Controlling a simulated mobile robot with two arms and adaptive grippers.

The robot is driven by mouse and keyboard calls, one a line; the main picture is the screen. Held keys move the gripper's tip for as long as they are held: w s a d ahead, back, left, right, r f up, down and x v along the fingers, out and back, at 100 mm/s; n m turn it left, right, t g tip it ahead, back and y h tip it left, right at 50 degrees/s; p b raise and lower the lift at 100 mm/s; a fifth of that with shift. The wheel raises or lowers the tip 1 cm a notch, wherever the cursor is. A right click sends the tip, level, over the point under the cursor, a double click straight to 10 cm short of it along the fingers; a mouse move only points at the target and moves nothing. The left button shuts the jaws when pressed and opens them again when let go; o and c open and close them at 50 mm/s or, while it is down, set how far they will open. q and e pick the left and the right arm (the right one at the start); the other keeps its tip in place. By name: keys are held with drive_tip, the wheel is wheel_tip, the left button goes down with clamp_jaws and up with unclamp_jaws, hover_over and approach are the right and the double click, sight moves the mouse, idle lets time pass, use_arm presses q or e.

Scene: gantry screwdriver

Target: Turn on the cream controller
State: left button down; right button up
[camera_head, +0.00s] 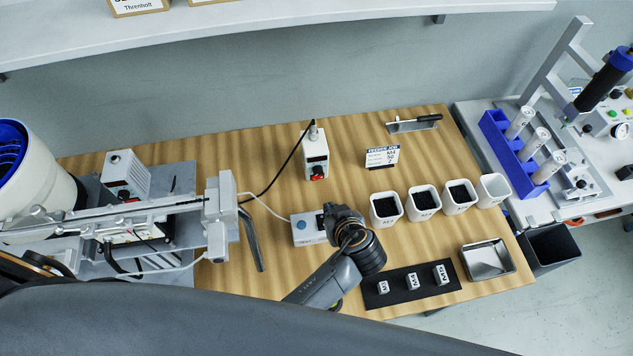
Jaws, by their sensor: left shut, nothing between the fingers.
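A small cream controller box (316,151) with a red rocker or knob on its front stands upright on the wooden table, back centre. A black cable leads from it to the left. My left gripper (337,219) is shut and empty, low over the middle of the table, in front of this box and to its right. It is against or just over the right end of a flat pale box (306,230) with a blue marking; I cannot tell whether they touch. The fingertips are mostly hidden by the wrist. My right gripper is not in view.
A screw feeder machine (220,208) and a second box with a red knob (125,176) fill the left.

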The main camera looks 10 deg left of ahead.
sight(314, 181)
use_arm(q)
drive_tip(key=shift+w+a+f+b, duration=0.2)
drive_tip(key=shift+w+f+b, duration=0.1)
drive_tip(key=shift+f+b, duration=0.1)
drive_tip(key=b+x, duration=0.6)
drive_tip(key=x, duration=0.3)
drive_tip(key=shift+f, duration=0.2)
drive_tip(key=w, duration=0.1)
drive_tip(key=w+a, duration=0.1)
drive_tip(key=w, duration=0.1)
drive_tip(key=shift+a+r+b, duration=0.15)
drive_tip(key=shift+a+b, duration=0.2)
drive_tip(key=shift+w+a, duration=0.2)
drive_tip(key=shift+w, duration=0.15)
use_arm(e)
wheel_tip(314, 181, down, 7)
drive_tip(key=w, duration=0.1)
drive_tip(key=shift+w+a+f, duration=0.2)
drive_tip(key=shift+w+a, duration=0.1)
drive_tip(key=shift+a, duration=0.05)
